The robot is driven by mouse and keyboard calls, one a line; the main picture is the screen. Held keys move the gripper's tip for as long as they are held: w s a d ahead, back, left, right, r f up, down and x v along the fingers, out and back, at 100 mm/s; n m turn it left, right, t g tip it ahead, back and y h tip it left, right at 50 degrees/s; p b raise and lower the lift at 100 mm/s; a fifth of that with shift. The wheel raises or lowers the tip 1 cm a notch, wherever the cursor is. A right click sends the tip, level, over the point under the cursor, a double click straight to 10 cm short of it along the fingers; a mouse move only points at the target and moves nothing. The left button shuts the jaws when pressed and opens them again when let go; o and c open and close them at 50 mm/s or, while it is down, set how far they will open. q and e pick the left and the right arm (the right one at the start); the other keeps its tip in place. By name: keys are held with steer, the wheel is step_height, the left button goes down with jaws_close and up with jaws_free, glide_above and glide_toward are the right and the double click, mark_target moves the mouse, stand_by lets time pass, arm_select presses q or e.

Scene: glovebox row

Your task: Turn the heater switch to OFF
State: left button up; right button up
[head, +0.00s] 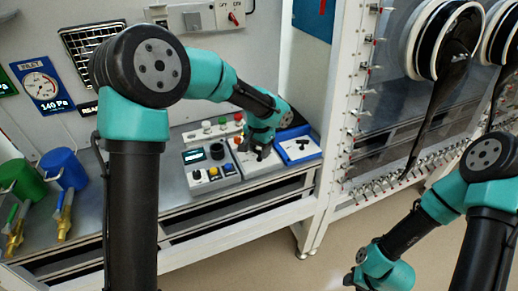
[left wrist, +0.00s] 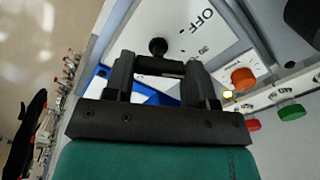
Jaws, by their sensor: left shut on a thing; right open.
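The light grey switch box (head: 256,165) stands on the bench, and my left gripper (head: 262,151) is down on it. In the left wrist view its sloped face (left wrist: 214,36) shows the printed word OFF to the right of the gripper. The left gripper (left wrist: 160,72) is shut on a black bar-like switch handle (left wrist: 160,65), with a small round black end (left wrist: 158,46) just beyond. The fingers hide much of the switch, so I cannot tell its exact setting. My right gripper (head: 349,279) is small and partly hidden at the lower right, away from the bench.
A blue tray (head: 309,151) with a black T-shaped piece sits right of the box. Blue (head: 68,168) and green (head: 24,178) cans stand far left.

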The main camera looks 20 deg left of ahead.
mark_target(259, 151)
arm_select(q)
steer(key=n, duration=0.4)
stand_by(0.4)
steer(key=o, duration=0.9)
steer(key=shift+o, duration=0.2)
steer(key=shift+r, duration=0.1)
step_height(259, 151, up, 17)
steer(key=shift+r, duration=0.15)
